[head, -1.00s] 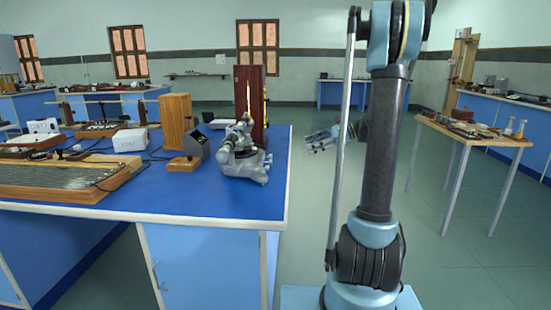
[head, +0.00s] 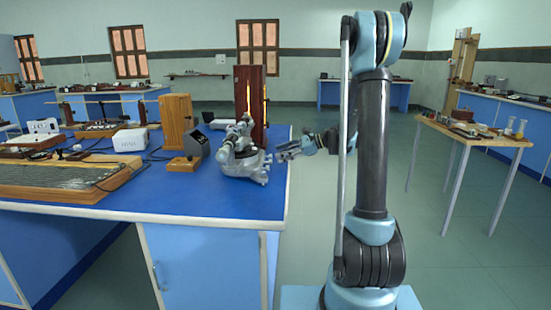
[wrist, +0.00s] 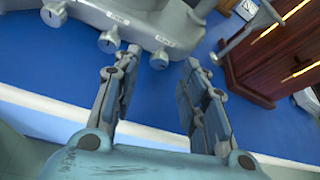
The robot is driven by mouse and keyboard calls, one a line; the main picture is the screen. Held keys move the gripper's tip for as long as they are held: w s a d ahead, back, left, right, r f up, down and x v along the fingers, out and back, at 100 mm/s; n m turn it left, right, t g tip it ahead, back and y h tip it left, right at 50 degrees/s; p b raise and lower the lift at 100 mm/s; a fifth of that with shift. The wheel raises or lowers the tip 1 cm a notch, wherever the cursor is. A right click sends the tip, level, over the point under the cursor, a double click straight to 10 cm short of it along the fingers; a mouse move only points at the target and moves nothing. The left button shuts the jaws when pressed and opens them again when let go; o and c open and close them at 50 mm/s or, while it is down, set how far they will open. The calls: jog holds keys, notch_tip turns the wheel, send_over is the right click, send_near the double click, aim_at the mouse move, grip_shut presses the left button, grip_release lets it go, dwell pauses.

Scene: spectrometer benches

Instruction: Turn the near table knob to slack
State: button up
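The grey spectrometer (head: 244,164) stands at the right end of the blue bench. In the wrist view its base (wrist: 150,22) fills the top, with several knobs along its edge: one at left (wrist: 53,14), one in the middle (wrist: 109,40) and one at right (wrist: 159,58). Small labels sit beside some knobs but are too small to read, so I cannot tell which is the near table knob. My gripper (wrist: 160,66) is open and empty. In the picture the right knob lies between its fingertips; contact cannot be told. In the head view my gripper (head: 281,152) is just right of the spectrometer.
A dark wooden stand with a bright slit (head: 250,100) is behind the spectrometer. A dark lamp box (head: 196,144) and a wooden block (head: 177,125) stand to its left. The bench's edge (wrist: 60,118) passes under my gripper.

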aim_at(271, 157)
jog(key=shift+x, duration=1.85)
grip_shut()
